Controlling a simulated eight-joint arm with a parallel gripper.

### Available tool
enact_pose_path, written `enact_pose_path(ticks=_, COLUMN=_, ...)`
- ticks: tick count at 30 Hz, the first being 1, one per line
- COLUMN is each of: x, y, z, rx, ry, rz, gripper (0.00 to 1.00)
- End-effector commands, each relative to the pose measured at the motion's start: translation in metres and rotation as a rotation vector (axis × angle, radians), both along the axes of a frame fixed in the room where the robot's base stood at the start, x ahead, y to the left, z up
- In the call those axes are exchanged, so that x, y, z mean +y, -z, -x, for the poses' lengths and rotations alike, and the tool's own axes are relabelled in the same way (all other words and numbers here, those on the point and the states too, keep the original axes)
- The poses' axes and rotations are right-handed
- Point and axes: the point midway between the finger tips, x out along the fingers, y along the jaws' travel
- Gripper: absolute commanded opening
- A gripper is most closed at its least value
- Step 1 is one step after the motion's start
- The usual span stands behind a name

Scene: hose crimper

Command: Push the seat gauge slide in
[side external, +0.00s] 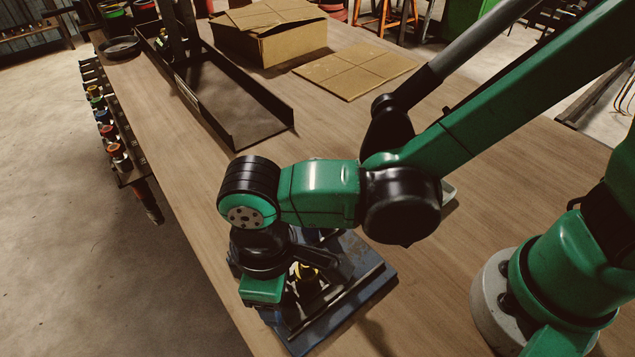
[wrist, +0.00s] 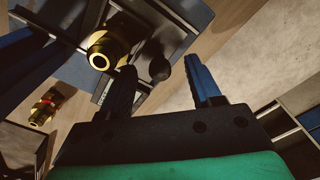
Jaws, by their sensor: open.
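The hose crimper's blue base (side external: 372,283) stands near the table's front edge in the side view, largely under my arm. The wrist view shows a brass fitting (wrist: 108,47) with an open bore in the crimper. A black round knob (wrist: 160,69) sits beside it, perhaps the end of the seat gauge slide; I cannot tell for certain. My gripper (wrist: 161,64) is open, with one blue finger on each side of the knob in the picture. I cannot tell whether either finger touches it. In the side view my arm hides the fingers and most of the crimper.
A black tray (side external: 228,130) with raised sides lies at the back left. A cardboard box (side external: 268,38) and a flat cardboard sheet (side external: 357,70) lie behind. A rack of fittings (side external: 108,130) hangs along the table's left edge. The table between tray and crimper is clear.

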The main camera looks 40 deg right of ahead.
Motion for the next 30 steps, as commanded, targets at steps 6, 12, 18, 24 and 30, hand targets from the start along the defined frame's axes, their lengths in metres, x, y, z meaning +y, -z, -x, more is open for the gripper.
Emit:
enact_pose_path(ticks=6, x=0.0, y=0.0, z=0.0, rx=0.0, ry=0.0, rz=0.0, gripper=0.49)
enact_pose_path(ticks=12, x=0.0, y=0.0, z=0.0, rx=0.0, ry=0.0, rz=0.0, gripper=0.0)
enact_pose_path(ticks=18, x=0.0, y=-0.0001, z=0.0, rx=0.0, ry=0.0, rz=0.0, gripper=0.0)
enact_pose_path(ticks=24, x=0.0, y=-0.0001, z=0.0, rx=0.0, ry=0.0, rz=0.0, gripper=0.0)
enact_pose_path(ticks=30, x=0.0001, y=-0.0001, z=0.0001, rx=0.0, ry=0.0, rz=0.0, gripper=0.0)
